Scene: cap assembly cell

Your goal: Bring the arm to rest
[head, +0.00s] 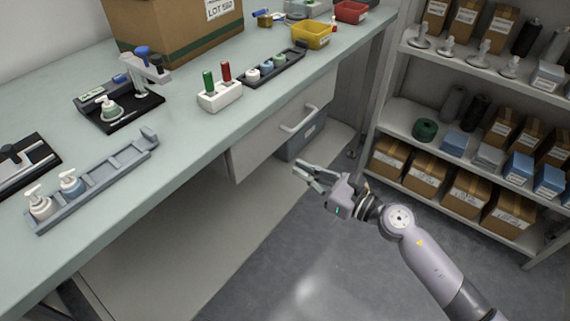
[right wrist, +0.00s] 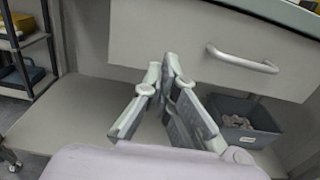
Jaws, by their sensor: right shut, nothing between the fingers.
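My right gripper (head: 302,170) hangs in free air in front of the bench, below the height of the worktop and near the drawer. Its arm comes in from the lower right. In the right wrist view the fingertips (right wrist: 170,60) meet with nothing between them, and the drawer front (right wrist: 190,35) with its handle (right wrist: 242,60) stands behind them. My left gripper shows in neither view.
The bench top (head: 190,140) carries a grey rail (head: 110,177) with pump bottles, a black fixture (head: 120,108), a white block (head: 220,95) with red and green handles, and a carton (head: 180,30). A grey bin (head: 300,140) sits under the bench. Shelves (head: 440,175) stand right; open floor lies between.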

